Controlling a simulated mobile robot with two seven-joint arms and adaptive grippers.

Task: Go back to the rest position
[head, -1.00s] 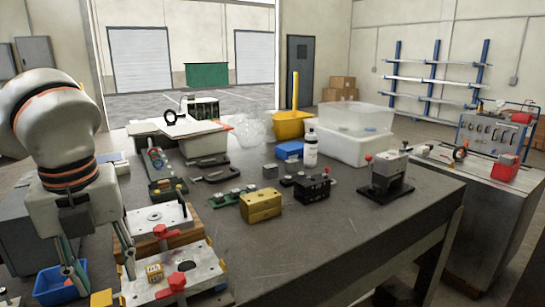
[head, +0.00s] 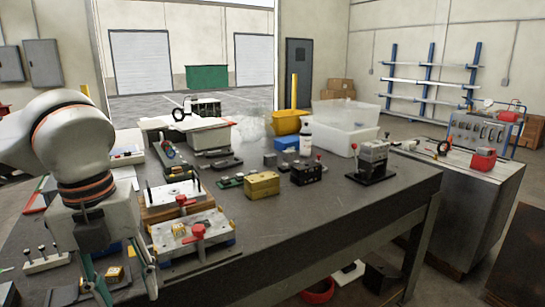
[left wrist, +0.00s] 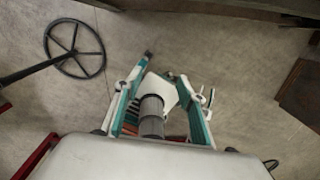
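My left gripper (head: 122,284) hangs over the near left part of the workbench in the head view, fingers down and spread, with nothing seen gripped. Its teal fingers (left wrist: 160,104) also stand apart in the left wrist view. The front mould base (head: 213,239), a metal plate with red clamps, lies right of the gripper, apart from it. A small brass insert (head: 178,230) sits on its left part. A second mould base (head: 168,193) lies behind, on a wooden block. Another brass piece (head: 114,273) shows between the fingers, seemingly on a dark holder below. My right gripper is out of view.
The workbench (head: 300,216) carries a yellow block (head: 262,185), a black block (head: 306,173), a stamping-like device (head: 372,160) and clear bins (head: 345,139). A pegged white block (head: 46,260) is at the left. The bench's front right is clear. A metal side cabinet (head: 470,205) stands at right.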

